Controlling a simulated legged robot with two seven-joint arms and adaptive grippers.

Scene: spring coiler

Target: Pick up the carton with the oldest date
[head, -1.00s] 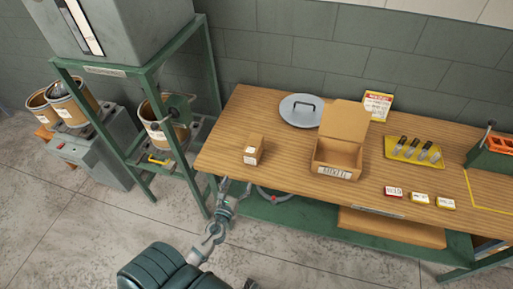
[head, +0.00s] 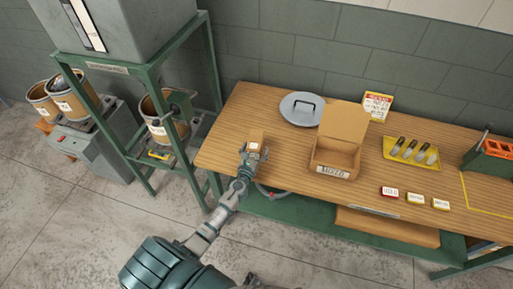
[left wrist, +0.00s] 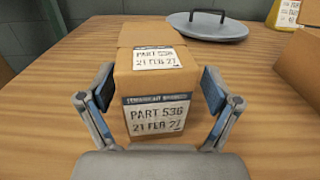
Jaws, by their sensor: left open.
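A small brown carton (head: 257,138) stands on the left part of the wooden table. In the left wrist view the carton (left wrist: 157,85) has white labels on its top and front. They read PART 536 and what looks like 21 FEB 27. More plain cardboard shows behind the top label; I cannot tell if it is a second carton. My left gripper (head: 249,160) is open at the carton's near side. In the wrist view its fingers (left wrist: 158,92) stand on either side of the carton, with small gaps. My right gripper is out of view.
On the wooden table (head: 225,150), a grey lid (head: 300,109) lies behind the carton. An open cardboard box (head: 335,160) stands to its right. A yellow tray (head: 412,154) and several small labelled boxes (head: 390,193) are farther right. A green frame (head: 207,80) stands at the left.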

